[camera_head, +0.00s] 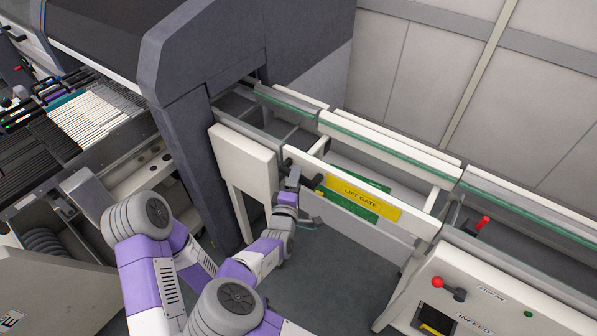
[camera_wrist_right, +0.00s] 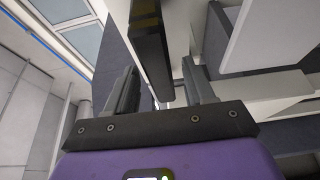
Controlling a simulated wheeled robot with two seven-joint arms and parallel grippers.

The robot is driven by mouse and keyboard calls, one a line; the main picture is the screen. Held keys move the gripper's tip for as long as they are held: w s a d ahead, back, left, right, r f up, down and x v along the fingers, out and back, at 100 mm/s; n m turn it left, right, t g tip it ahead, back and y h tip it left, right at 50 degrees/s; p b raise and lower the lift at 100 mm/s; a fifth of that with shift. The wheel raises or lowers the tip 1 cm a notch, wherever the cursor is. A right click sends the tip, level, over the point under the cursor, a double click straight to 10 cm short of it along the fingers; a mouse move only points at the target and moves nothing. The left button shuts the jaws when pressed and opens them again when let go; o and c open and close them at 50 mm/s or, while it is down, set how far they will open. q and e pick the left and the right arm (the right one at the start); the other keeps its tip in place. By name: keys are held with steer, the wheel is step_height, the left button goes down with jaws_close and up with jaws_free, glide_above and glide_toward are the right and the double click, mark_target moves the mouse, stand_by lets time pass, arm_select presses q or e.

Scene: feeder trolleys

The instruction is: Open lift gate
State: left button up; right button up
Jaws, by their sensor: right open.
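The lift gate (camera_head: 408,222) is a white conveyor section with a yellow "LIFT GATE" label (camera_head: 360,193) and a green strip. It looks level with the conveyor on both sides. A black handle bar (camera_head: 305,172) sits at its left end. My right gripper (camera_head: 292,184) is at this bar, in front of the gate. In the right wrist view, the black bar (camera_wrist_right: 151,45) lies between and beyond the two open fingers of the gripper (camera_wrist_right: 161,88). Contact with the bar cannot be told. My left gripper is not in view.
A grey machine housing (camera_head: 205,50) rises at the left, with a white panel (camera_head: 243,152) beside the gate. At the right stands an infeed cabinet (camera_head: 480,290) with a red knob (camera_head: 437,282). Dark floor (camera_head: 335,270) is open in front of the gate.

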steer(key=shift+x, duration=0.85)
steer(key=shift+s, duration=0.1)
steer(key=shift+c, duration=0.6)
jaws_close()
steer(key=shift+r, duration=0.15)
